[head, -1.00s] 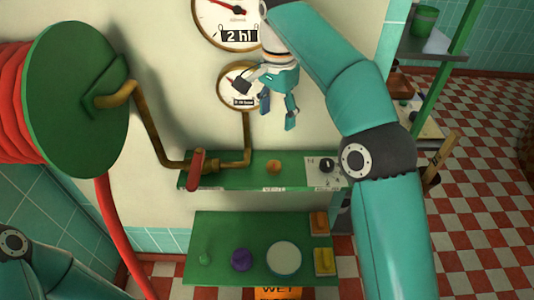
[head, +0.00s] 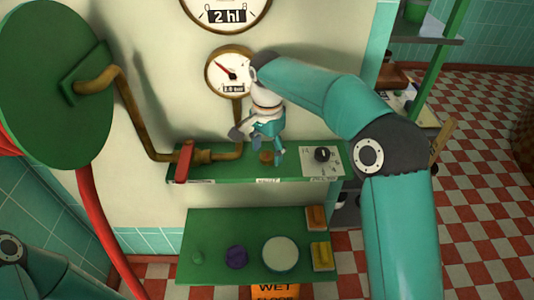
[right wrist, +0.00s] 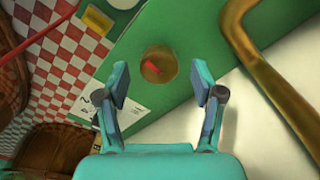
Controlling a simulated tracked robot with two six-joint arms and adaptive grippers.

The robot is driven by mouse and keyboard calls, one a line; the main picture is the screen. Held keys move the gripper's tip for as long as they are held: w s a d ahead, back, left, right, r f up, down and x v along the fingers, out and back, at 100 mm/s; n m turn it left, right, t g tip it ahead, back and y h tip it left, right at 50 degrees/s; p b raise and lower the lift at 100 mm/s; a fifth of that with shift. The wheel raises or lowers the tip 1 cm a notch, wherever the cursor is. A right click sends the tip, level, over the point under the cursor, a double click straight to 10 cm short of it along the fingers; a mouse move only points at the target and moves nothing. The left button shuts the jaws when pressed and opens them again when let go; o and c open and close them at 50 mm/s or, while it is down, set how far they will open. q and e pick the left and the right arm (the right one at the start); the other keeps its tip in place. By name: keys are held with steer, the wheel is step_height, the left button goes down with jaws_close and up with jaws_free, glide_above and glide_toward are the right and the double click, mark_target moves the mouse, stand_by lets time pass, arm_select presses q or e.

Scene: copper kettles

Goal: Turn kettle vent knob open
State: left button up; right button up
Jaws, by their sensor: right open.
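A round brass knob (head: 266,156) sits on the green ledge (head: 225,172). In the right wrist view the brass knob (right wrist: 158,65) has a red mark on its face. A black knob (head: 322,154) stands to its right on a white plate with printed marks (head: 316,170). I cannot tell from the labels which knob is the vent knob. My right gripper (head: 267,151) is open above the ledge at the brass knob. In the right wrist view the fingers (right wrist: 161,82) are spread, with the knob ahead between the tips. No contact shows. My left gripper is out of view.
A red-handled valve (head: 185,162) on brass pipe (head: 145,115) lies left of the knobs. A pressure gauge (head: 225,70) is on the wall above. A lower green shelf (head: 215,225) holds a purple knob (head: 236,257), a pale disc (head: 280,254) and switches (head: 319,255).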

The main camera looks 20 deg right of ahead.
steer(key=shift+f, duration=0.5)
steer(key=c, duration=1.1)
steer(key=shift+c, duration=0.2)
